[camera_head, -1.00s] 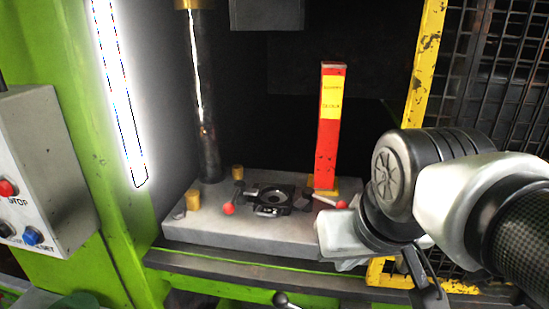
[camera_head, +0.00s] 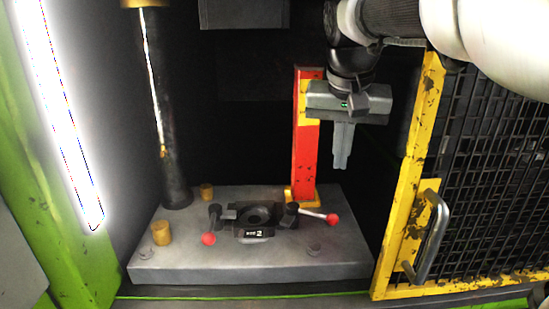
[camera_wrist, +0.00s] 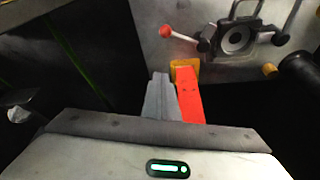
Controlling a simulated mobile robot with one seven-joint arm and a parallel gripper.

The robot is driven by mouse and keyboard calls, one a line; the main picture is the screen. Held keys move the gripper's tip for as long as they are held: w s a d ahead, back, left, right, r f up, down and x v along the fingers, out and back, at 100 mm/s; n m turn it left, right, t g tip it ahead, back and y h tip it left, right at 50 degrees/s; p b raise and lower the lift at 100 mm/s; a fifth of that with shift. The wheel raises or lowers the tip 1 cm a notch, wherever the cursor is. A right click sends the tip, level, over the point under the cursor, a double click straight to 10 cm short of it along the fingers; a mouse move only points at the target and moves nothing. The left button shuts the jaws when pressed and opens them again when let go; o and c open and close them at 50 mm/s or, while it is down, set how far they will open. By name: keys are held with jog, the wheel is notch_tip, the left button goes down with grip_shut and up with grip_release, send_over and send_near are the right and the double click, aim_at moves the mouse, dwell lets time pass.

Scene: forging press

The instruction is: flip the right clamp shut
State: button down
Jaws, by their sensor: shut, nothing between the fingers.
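The right clamp (camera_head: 318,215) sits on the grey bed to the right of the dark die (camera_head: 257,220). Its lever points outward to the right and ends in a red ball knob (camera_head: 332,219). In the wrist view the same knob shows at the upper left (camera_wrist: 165,31), beside the die (camera_wrist: 236,38). The left clamp (camera_head: 214,217) has a red knob that hangs low at the die's left. My gripper (camera_head: 340,167) is shut and empty, with its fingers pointing down. It hangs above the right knob, apart from it. Its fingertips (camera_wrist: 160,76) also show in the wrist view.
A red post (camera_head: 304,140) with a yellow base stands close behind the right clamp, beside my gripper. A dark column (camera_head: 173,150) stands at the left. A yellow-framed mesh gate (camera_head: 410,215) is at the right.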

jog(key=shift+s, duration=0.15)
jog(key=x, duration=1)
jog(key=shift+f, duration=0.15)
jog(key=s, duration=0.1)
jog(key=s+a, duration=0.1)
jog(key=shift+s, duration=0.3)
jog(key=shift+s+a+f, duration=0.1)
jog(key=shift+s+f, duration=0.1)
jog(key=shift+s, duration=0.3)
